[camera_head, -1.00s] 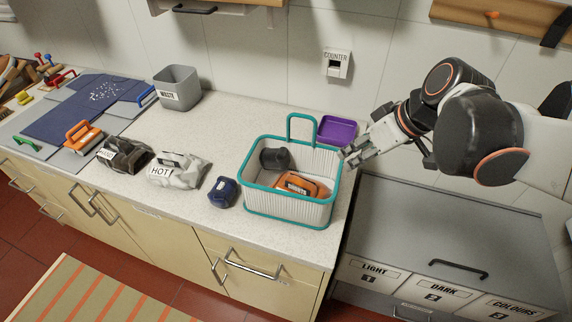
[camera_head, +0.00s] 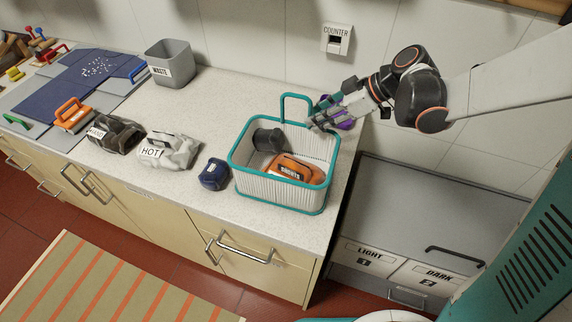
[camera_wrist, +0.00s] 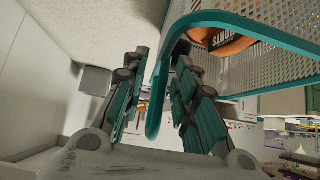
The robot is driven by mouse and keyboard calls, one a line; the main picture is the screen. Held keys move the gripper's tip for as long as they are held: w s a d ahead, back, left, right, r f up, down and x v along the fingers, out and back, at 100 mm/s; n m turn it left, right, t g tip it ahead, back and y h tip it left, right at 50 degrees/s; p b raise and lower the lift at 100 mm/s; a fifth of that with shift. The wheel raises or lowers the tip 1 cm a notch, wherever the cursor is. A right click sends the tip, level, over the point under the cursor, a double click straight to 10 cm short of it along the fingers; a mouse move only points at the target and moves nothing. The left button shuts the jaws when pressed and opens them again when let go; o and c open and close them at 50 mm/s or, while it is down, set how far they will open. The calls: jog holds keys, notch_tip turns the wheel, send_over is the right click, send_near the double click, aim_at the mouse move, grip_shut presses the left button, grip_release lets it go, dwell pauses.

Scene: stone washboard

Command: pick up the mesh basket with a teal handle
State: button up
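The mesh basket (camera_head: 268,190) stands upright on the counter near its right end. It has white mesh walls, a teal rim and a raised teal handle (camera_head: 296,96) at its back side. It holds a dark grey item (camera_head: 269,140) and an orange item (camera_head: 297,168). My gripper (camera_head: 318,112) is at the handle's right side, above the back of the basket. In the wrist view its fingers (camera_wrist: 160,105) are apart, with the teal handle (camera_wrist: 154,112) between them and gaps visible on both sides. The basket's mesh wall (camera_wrist: 275,65) shows at upper right.
A dark blue item (camera_head: 214,174) stands just left of the basket. The HOT bag (camera_head: 170,150), dark bag (camera_head: 116,133) and grey waste bin (camera_head: 170,62) stand farther left. Lower grey bins (camera_head: 440,215) lie beyond the counter's right edge.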

aim_at(300, 128)
jog(key=b+x, duration=0.1)
jog(key=x, duration=0.2)
jog(key=b+x, duration=0.1)
jog(key=x, duration=0.3)
jog(key=shift+s+a+f+b, duration=0.15)
jog(key=shift+a+f+b, duration=0.1)
jog(key=shift+b, duration=0.05)
grip_shut()
